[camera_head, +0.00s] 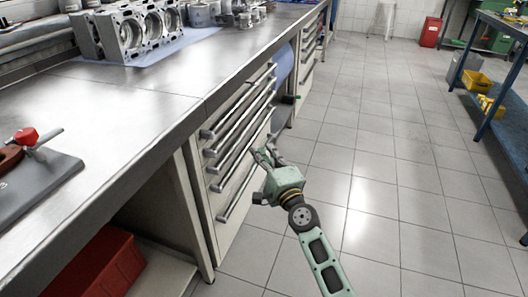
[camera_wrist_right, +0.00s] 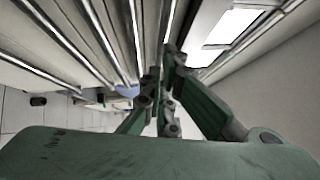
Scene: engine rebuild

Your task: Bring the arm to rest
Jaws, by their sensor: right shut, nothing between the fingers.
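My right gripper (camera_head: 268,152) is in front of the drawer cabinet, below the bench top's edge. Its green arm comes up from the bottom of the head view. In the right wrist view the fingers (camera_wrist_right: 168,62) are together with nothing between them. They point toward the drawer handles, close to the cabinet front; I cannot tell whether they touch it. My left gripper is not in view.
The steel workbench (camera_head: 130,90) carries an engine block (camera_head: 130,30) on a blue mat. The drawer cabinet (camera_head: 240,145) has protruding bar handles. A red box (camera_head: 100,265) sits under the bench. The tiled floor (camera_head: 390,150) is clear; a blue table (camera_head: 505,95) stands right.

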